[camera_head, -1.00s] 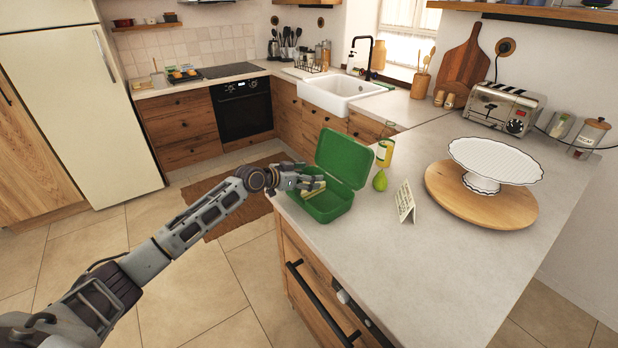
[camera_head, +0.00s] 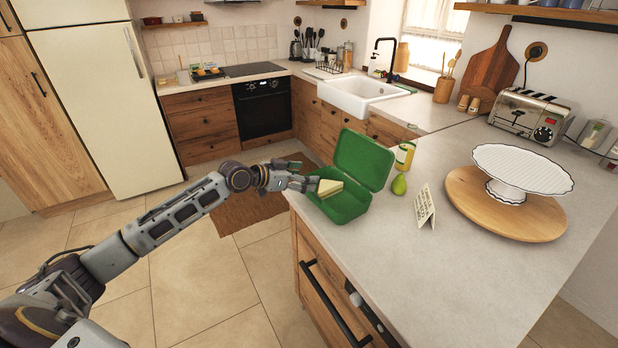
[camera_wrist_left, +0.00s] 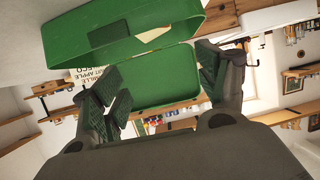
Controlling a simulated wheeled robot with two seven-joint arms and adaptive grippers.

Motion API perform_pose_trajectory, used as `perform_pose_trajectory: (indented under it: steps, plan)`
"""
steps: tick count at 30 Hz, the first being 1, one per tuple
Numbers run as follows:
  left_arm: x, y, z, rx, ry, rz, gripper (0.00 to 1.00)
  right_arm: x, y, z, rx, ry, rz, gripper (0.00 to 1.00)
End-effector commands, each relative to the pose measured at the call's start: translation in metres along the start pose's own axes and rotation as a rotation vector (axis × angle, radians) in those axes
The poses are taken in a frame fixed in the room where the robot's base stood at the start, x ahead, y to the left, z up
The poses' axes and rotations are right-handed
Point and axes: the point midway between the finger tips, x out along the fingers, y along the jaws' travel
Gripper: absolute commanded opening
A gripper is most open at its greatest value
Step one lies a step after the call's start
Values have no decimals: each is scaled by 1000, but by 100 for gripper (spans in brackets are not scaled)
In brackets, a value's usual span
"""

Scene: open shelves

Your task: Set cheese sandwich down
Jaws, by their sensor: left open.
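The cheese sandwich (camera_head: 330,188), a pale wedge, lies in the open green lunch box (camera_head: 349,207) at the counter's left edge. The box's lid (camera_head: 364,158) stands raised at the back. My left gripper (camera_head: 311,184) is open at the left side of the box, with its fingertips close to the sandwich; I cannot tell if they touch it. In the left wrist view the open fingers (camera_wrist_left: 160,88) have the green lunch box (camera_wrist_left: 75,38) beyond them, and no sandwich shows between them. My right gripper is out of view.
A white cake stand (camera_head: 520,172) on a round wooden board (camera_head: 470,197) is farther right. The front of the counter (camera_head: 440,285) is clear.

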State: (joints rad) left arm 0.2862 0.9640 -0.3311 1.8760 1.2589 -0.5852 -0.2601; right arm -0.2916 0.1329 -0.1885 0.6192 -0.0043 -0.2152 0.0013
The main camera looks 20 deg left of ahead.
Motion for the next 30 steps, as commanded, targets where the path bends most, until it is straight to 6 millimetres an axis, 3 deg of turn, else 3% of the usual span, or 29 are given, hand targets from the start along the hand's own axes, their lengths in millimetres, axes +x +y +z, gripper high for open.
perform_pose_trajectory:
  steps: [6,16,30]
  plan:
    - [-12,1,0,0,-1,1,74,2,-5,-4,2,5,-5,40]
    - [-15,1,0,0,-1,1,74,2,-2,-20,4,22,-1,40]
    - [-15,1,0,0,-1,1,74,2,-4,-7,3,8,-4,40]
